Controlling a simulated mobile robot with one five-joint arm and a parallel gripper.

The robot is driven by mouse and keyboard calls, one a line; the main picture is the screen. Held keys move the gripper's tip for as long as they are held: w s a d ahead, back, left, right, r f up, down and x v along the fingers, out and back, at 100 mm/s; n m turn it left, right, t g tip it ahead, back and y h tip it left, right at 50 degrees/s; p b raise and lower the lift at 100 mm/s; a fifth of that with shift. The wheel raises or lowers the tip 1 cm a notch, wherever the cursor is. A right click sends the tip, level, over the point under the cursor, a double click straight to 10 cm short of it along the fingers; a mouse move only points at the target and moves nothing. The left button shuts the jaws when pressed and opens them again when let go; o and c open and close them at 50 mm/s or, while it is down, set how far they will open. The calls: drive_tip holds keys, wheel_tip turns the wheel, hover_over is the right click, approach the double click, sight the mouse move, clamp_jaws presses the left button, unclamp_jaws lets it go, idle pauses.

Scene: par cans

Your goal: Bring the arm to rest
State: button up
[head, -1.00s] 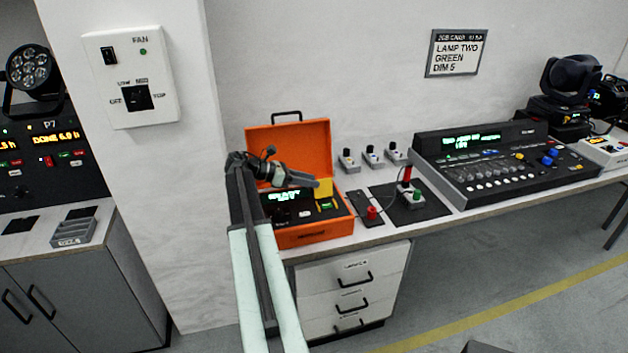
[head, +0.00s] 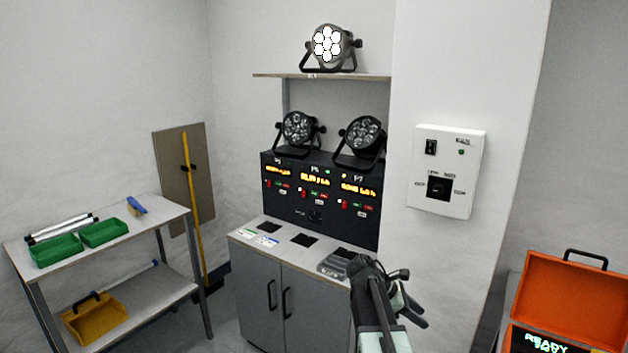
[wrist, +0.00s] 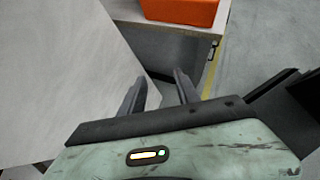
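My arm (head: 377,310) shows at the bottom of the head view, in front of the grey cabinet and its worktop. It looks folded and close in to me. In the wrist view my gripper (wrist: 160,78) has its two dark fingers apart, with nothing between them. Past the fingers are a pale wall face, some floor and a worktop edge. The fingertips are hard to make out in the head view.
The orange case (head: 568,300) stands open at the right edge. A wall box with switches (head: 447,170) is on the pillar. Lamps stand above the black panel (head: 320,205). A trolley with green trays (head: 57,250) is at left.

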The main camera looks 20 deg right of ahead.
drive_tip(key=s+a+f+m+t+y, duration=0.1)
drive_tip(key=a+f+m+y, duration=0.1)
drive_tip(key=a, duration=0.9)
drive_tip(key=s+a+f+m+t+y+p, duration=0.1)
drive_tip(key=a+f+m+y, duration=0.1)
drive_tip(key=a+m+y, duration=0.2)
drive_tip(key=s+a+f+m+t+y, duration=0.1)
drive_tip(key=a+m+y, duration=0.2)
drive_tip(key=a, duration=1.6)
drive_tip(key=m, duration=0.4)
drive_tip(key=shift+s+f+m, duration=0.25)
drive_tip(key=shift+f+m, duration=0.15)
drive_tip(key=shift+d, duration=0.1)
